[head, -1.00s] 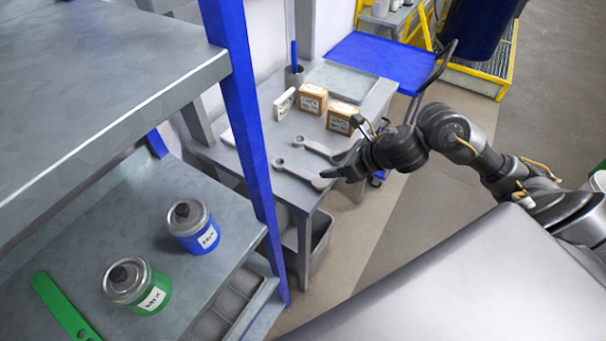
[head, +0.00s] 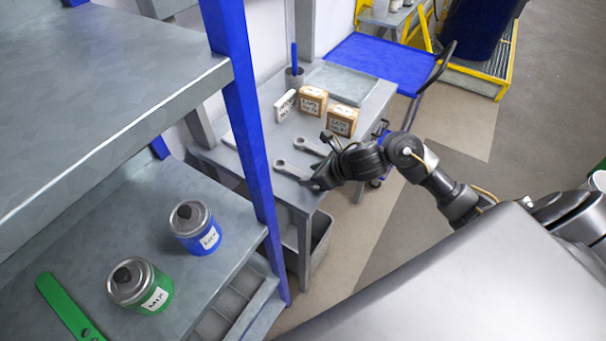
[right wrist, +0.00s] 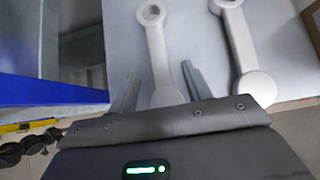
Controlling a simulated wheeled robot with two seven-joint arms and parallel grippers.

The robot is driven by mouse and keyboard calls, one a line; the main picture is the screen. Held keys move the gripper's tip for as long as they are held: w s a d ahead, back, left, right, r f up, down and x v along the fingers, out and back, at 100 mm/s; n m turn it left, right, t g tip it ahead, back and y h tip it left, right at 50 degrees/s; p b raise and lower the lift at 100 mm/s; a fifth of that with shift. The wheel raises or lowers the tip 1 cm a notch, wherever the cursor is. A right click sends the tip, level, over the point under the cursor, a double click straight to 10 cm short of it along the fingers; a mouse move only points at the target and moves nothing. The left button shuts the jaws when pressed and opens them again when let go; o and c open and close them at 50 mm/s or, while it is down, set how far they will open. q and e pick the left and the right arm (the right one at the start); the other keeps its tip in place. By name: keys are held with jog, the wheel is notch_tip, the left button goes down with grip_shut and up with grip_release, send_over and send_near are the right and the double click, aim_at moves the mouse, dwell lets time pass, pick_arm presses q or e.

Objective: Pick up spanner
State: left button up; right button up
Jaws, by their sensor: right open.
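Two grey spanners lie side by side on the small grey table. The nearer spanner (head: 290,171) also shows in the right wrist view (right wrist: 157,50), and the other spanner (head: 307,146) lies to its right there (right wrist: 238,42). My right gripper (head: 316,182) is open over the table's front edge, at the near end of the nearer spanner, hiding part of it. In the right wrist view, my right gripper's fingers (right wrist: 160,82) stand on either side of the nearer spanner's shaft. I cannot tell whether they touch it. My left gripper is out of view.
Brown boxes (head: 342,121), a white box (head: 285,105) and a cup (head: 294,77) stand further back on the table (head: 270,135). A blue shelf post (head: 243,120) rises close to the table's left. A blue cart (head: 385,62) stands behind.

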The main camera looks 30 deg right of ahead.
jog(key=shift+x, duration=1.1)
grip_shut()
jog(key=shift+r, duration=0.15)
